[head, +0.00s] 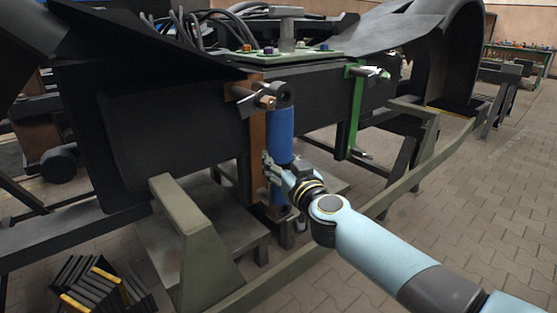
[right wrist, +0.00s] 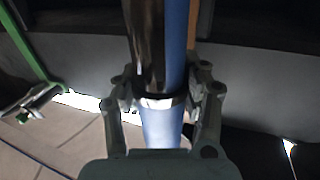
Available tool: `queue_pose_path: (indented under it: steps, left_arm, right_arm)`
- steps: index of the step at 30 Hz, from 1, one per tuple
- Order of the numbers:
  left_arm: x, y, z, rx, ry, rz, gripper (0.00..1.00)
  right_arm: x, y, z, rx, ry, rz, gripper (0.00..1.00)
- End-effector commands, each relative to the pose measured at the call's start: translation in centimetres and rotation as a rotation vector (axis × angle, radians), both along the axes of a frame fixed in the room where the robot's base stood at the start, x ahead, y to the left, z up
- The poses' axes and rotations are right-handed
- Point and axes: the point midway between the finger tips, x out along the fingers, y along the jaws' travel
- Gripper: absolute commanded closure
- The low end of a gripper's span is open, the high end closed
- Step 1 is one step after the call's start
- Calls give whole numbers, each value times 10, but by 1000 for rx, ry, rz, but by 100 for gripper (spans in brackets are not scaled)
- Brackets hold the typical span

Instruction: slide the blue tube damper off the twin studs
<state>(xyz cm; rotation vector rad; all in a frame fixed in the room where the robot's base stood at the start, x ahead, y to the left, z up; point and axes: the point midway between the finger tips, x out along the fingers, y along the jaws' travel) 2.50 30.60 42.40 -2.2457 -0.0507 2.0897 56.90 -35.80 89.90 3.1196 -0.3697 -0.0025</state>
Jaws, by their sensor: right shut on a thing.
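The blue tube damper (head: 281,135) hangs upright beside a copper-brown bracket (head: 257,150), with a dark eye (head: 285,94) at its top next to an upper stud (head: 265,102). Its lower end is partly hidden by my right arm, and I cannot make out how it sits on the lower stud. My right gripper (head: 272,170) is shut on the damper's lower half. In the right wrist view the blue tube (right wrist: 175,45) runs between both fingers of the right gripper (right wrist: 162,97), beside a shiny dark rod section. My left gripper is not in view.
A green bracket (head: 355,110) with pins stands to the right of the damper. A grey-green frame rail (head: 400,187) runs below, with a post (head: 180,215) at left. Black and yellow blocks (head: 90,285) lie at lower left. Open paved floor (head: 480,210) is at right.

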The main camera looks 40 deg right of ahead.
Motion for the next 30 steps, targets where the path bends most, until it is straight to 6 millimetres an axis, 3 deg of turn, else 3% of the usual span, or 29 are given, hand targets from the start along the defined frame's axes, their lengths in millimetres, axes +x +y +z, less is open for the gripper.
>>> queue_pose_path:
  steps: [15,30]
  left_arm:
    - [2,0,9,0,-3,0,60]
    - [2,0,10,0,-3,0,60]
  right_arm:
    - [-27,-2,4,-1,-6,0,100]
    - [-32,-3,3,-1,-5,0,100]
